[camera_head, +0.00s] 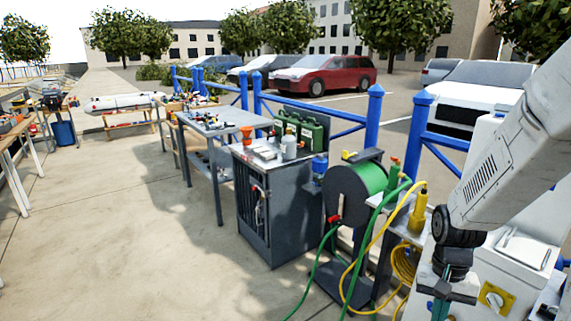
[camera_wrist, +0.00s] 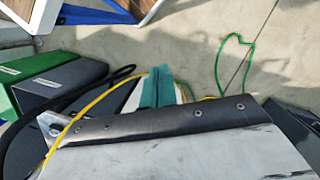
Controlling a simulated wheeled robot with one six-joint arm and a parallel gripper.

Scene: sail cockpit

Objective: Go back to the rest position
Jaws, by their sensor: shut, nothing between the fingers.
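My arm comes in from the right side of the head view. My gripper (camera_head: 438,306) hangs down at the lower right, in front of a white cabinet (camera_head: 500,275). The lower end of the gripper is near the bottom edge of that picture. In the wrist view the teal fingers of my gripper (camera_wrist: 157,88) are together, with nothing between them. A pale panel with a dark, riveted edge fills the lower part of the wrist view and hides what lies below.
A hose reel (camera_head: 357,193) with green hose stands left of my gripper. A yellow hose (camera_head: 362,243) loops close to it. A grey cabinet (camera_head: 282,205) and a workbench (camera_head: 215,123) stand farther left. Blue fence posts (camera_head: 374,115) run behind. The concrete floor (camera_head: 120,230) at left is clear.

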